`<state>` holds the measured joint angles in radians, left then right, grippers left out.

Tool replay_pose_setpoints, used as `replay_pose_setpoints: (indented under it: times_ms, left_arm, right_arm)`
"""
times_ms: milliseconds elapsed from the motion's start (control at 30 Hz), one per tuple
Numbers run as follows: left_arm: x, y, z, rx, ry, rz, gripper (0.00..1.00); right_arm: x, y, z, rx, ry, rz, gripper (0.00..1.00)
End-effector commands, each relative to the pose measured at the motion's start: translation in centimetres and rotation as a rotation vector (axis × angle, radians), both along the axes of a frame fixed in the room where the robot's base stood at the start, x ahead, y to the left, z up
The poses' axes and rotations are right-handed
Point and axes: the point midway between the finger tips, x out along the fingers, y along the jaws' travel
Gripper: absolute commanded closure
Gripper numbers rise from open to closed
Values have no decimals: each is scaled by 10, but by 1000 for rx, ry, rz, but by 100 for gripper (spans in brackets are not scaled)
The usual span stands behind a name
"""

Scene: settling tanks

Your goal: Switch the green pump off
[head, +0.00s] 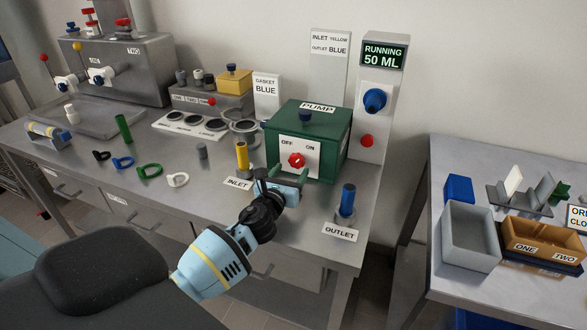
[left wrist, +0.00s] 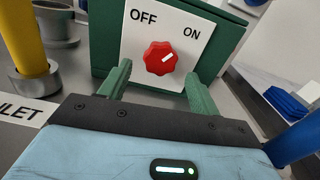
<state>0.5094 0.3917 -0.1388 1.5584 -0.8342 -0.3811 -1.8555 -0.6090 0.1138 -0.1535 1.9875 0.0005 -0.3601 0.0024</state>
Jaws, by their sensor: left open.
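The green pump box (head: 325,137) stands on the bench with a white OFF/ON plate on its front. Its red knob (head: 296,160) also shows in the left wrist view (left wrist: 160,58), where its white mark points up and right, toward ON. My left gripper (head: 284,184) is open in front of the plate, just below the knob in the head view. In the left wrist view its green fingers (left wrist: 158,74) stand apart on either side below the knob, with nothing between them; I cannot tell whether they touch the box. My right gripper is not in view.
A display (head: 384,54) reads RUNNING 50 ML. Below it are a blue knob (head: 375,99) and a red button (head: 366,141). The yellow inlet post (head: 242,155) stands left of my gripper, the blue outlet post (head: 347,199) right. Coloured rings lie farther left.

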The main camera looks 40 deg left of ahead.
Motion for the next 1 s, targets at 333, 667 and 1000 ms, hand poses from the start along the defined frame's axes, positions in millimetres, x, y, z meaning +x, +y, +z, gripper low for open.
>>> replay_pose_setpoints:
  times_ms: [333, 667, 1000]
  left_arm:
    - [24, 6, 0, -1, 0, 0, 37]
    - [25, 6, 0, 0, 0, 0, 48]
    - [24, 6, 0, -1, 0, 0, 82]
  right_arm:
    - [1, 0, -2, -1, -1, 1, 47]
    - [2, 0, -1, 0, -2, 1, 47]
    - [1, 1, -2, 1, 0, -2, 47]
